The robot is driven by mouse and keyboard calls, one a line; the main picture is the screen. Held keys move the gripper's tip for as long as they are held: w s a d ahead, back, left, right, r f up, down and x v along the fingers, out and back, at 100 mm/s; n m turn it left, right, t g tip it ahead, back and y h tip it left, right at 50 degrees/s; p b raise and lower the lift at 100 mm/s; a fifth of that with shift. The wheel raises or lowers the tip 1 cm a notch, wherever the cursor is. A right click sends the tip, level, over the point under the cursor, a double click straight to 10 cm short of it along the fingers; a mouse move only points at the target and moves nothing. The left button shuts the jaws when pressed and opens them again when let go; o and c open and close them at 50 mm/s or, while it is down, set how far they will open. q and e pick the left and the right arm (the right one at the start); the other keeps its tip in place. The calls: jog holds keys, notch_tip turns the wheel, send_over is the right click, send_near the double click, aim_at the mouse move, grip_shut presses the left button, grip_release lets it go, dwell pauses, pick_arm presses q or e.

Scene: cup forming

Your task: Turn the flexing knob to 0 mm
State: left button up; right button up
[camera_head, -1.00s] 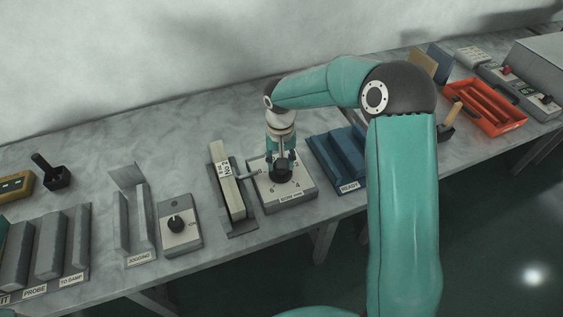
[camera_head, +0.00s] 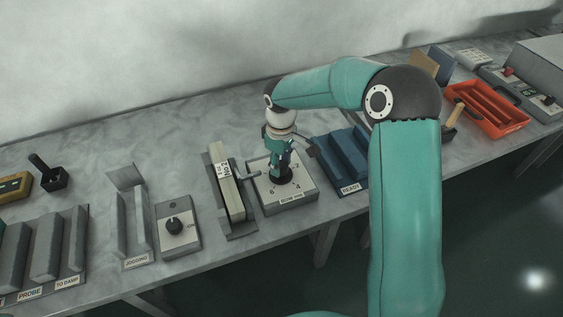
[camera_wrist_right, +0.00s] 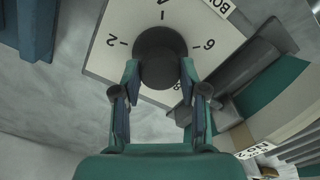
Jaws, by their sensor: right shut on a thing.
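A dark round knob (camera_head: 284,176) sits on a pale dial box (camera_head: 300,193) near the middle of the bench. In the right wrist view the knob (camera_wrist_right: 160,42) shows from above, with the dial figures 2, 4 and 6 around it. Another figure is partly covered by my gripper. I cannot make out a pointer on the knob. My right gripper (camera_head: 281,168) points down over the box. In the wrist view its two fingers (camera_wrist_right: 160,72) are closed on opposite sides of the knob. My left gripper is not in view.
A grey holder with a pale labelled block (camera_head: 228,186) stands close left of the dial box. A blue stepped rack (camera_head: 342,160) marked READY is close on the right. A smaller knob box (camera_head: 181,236) is farther left. An orange tray (camera_head: 487,110) lies at the far right.

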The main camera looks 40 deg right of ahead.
aim_at(281, 165)
jog(key=shift+n, duration=0.9)
jog(key=o, duration=1.1)
notch_tip(281, 165, up, 12)
jog(key=shift+f, duration=0.1)
